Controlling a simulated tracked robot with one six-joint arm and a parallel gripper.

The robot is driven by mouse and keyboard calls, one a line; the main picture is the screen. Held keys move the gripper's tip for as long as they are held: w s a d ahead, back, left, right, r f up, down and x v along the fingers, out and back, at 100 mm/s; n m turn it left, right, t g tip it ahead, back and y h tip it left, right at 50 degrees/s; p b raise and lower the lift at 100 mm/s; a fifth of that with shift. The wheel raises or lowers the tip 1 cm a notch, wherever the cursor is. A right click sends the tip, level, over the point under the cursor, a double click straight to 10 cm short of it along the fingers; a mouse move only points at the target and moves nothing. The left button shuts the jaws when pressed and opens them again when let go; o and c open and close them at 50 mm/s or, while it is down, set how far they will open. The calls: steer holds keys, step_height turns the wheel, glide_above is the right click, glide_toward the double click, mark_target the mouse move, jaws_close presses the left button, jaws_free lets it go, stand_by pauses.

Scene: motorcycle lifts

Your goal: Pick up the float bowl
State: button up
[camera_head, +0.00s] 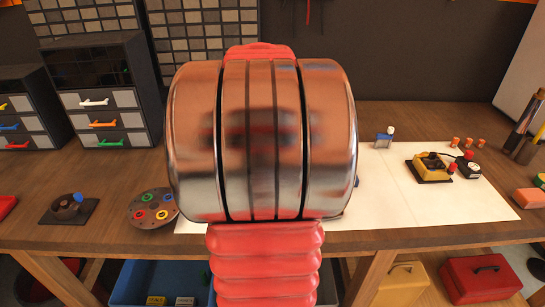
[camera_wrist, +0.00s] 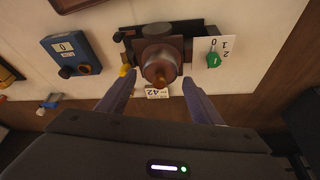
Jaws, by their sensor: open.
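In the wrist view, a rounded dark metal part with a brass-coloured end, which looks like the float bowl (camera_wrist: 160,58), sits in a dark holder (camera_wrist: 128,36) on the white mat. My gripper (camera_wrist: 159,78) is open, with one finger on each side of the near end of this part. Nothing is held between the fingers, and I cannot tell whether either touches the part. In the head view, my own arm fills the middle and hides the part and my gripper.
Beside the holder are a blue box (camera_wrist: 72,53) and a white numbered card with a green tag (camera_wrist: 213,59). In the head view, a yellow device (camera_head: 432,172) and a small bottle (camera_head: 384,138) stand on the mat (camera_head: 400,205). A round tray (camera_head: 150,219) is left. The mat's front right is clear.

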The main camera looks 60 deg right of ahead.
steer(key=x, duration=0.3)
steer(key=shift+f, duration=0.15)
stand_by(0.4)
steer(key=c, duration=0.9)
steer(key=shift+d, duration=0.1)
step_height(320, 180, up, 10)
steer(key=shift+r, duration=0.1)
stand_by(0.6)
